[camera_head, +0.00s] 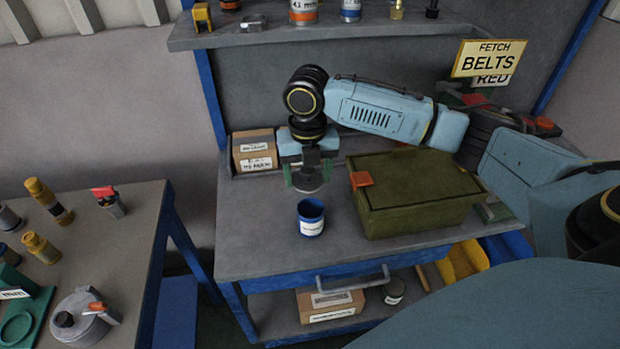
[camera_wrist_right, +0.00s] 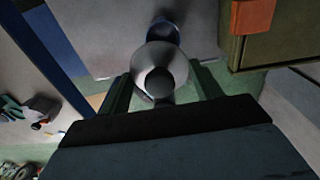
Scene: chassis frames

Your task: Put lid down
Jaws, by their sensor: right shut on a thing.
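My right gripper (camera_head: 308,177) points down over the workbench and is shut on a small grey metal lid (camera_head: 312,186). In the right wrist view the lid (camera_wrist_right: 155,57) shows as a round disc with a knob between the green fingers of the gripper (camera_wrist_right: 160,88). A blue cup (camera_head: 311,226) with a white label stands upright and open on the bench, just in front of the lid in the head view. In the right wrist view the cup (camera_wrist_right: 167,30) is partly hidden behind the lid. The lid appears to be above the bench; its exact height is unclear. My left gripper is out of view.
An olive crate (camera_head: 420,217) with an orange tab stands right of the cup. Cardboard boxes (camera_head: 254,152) sit at the back left. The bench top (camera_head: 262,235) left of the cup is clear. A shelf (camera_head: 260,35) runs above; a side table (camera_head: 130,245) with several parts stands left.

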